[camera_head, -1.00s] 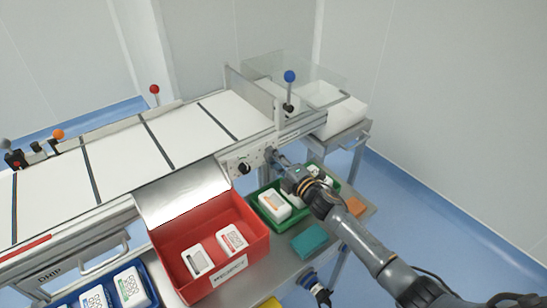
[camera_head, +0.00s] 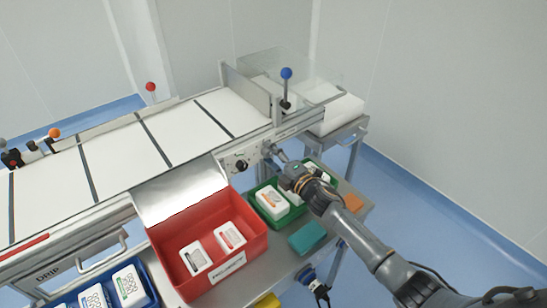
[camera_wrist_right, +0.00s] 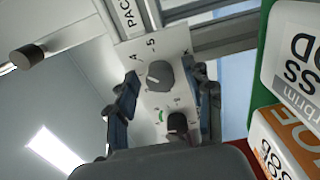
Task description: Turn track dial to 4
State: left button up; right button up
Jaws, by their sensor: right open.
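A grey numbered dial (camera_wrist_right: 160,76) sits on a white panel (camera_wrist_right: 178,42) in the right wrist view. A 4 and a 5 are printed beside it, and its pale mark points left, below the 4. A darker knob (camera_wrist_right: 178,124) with a green arc is lower on the panel. My right gripper (camera_wrist_right: 165,98) is open, its fingers on either side of the panel's knobs; contact cannot be told. In the head view my right gripper (camera_head: 274,152) is at the panel's right end and hides part of it; a black knob (camera_head: 241,166) shows left of it. My left gripper is out of view.
A red bin (camera_head: 255,245) with white packs and a green bin (camera_head: 257,189) stand just below the panel. A teal block (camera_head: 307,238) lies nearby. A blue-topped lever (camera_head: 286,74) and a clear guard (camera_head: 315,75) rise above the conveyor (camera_head: 165,145).

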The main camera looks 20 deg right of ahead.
jog(key=v, duration=1.2)
